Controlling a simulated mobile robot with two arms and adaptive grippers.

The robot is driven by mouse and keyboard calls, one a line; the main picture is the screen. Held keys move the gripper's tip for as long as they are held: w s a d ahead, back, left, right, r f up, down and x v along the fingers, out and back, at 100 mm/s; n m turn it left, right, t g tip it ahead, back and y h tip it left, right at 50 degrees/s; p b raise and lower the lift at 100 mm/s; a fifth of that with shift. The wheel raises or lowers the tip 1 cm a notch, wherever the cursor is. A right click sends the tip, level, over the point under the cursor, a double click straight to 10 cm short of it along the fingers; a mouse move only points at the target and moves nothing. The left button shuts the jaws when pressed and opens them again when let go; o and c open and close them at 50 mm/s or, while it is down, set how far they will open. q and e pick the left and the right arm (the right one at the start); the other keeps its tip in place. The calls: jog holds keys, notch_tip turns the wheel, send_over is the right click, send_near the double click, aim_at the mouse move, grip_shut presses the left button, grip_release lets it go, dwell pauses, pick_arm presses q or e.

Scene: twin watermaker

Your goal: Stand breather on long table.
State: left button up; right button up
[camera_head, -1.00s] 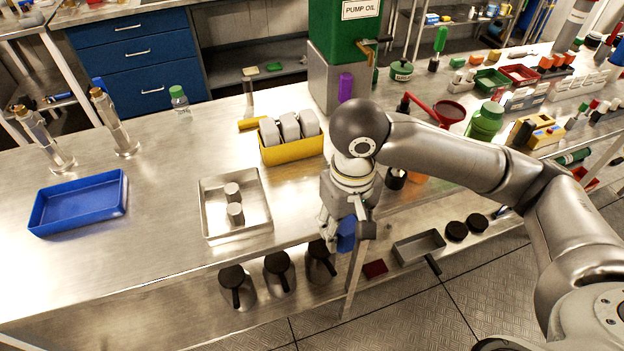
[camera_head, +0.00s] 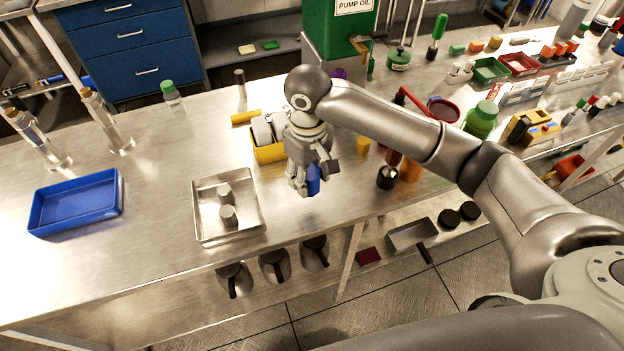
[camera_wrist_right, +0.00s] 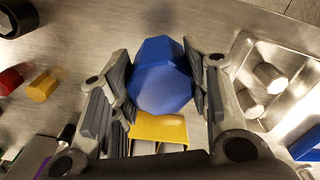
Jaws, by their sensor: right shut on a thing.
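The breather appears to be the blue faceted piece (camera_wrist_right: 160,76) between the fingers of my right gripper (camera_wrist_right: 158,80) in the right wrist view. The fingers are shut on its two sides. In the head view my right gripper (camera_head: 307,185) hangs over the long table (camera_head: 150,215), and a bit of the blue piece (camera_head: 313,180) shows at its fingertips. I cannot tell whether the piece touches the table top. Its lower end is hidden. My left gripper is not in view.
A metal tray (camera_head: 198,229) with two grey cylinders lies left of the gripper. A yellow holder (camera_head: 268,153) with grey blocks stands just behind it. A blue tray (camera_head: 75,205) lies farther left. The table top between the metal tray and the gripper is clear.

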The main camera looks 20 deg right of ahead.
aim_at(312, 174)
jog(key=w+f, duration=0.1)
jog(key=w+d+f, duration=0.1)
jog(key=f, duration=0.1)
jog(key=shift+w, duration=0.15)
jog(key=shift+w+d+f, duration=0.25)
jog(key=shift+w+f, duration=0.05)
jog(key=shift+f, duration=0.2)
notch_tip(312, 174, down, 2)
jog(key=shift+f+p, duration=0.1)
jog(key=shift+p, duration=0.65)
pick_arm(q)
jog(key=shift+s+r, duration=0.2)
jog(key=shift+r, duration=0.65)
pick_arm(e)
jog(key=shift+f, duration=0.4)
jog(key=shift+f, duration=0.1)
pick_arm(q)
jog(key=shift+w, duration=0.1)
pick_arm(e)
jog(key=o, duration=1)
jog(key=shift+o, duration=0.2)
pick_arm(q)
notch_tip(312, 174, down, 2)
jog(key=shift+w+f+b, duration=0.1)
jog(key=shift+b, duration=0.9)
pick_arm(e)
notch_tip(312, 174, up, 12)
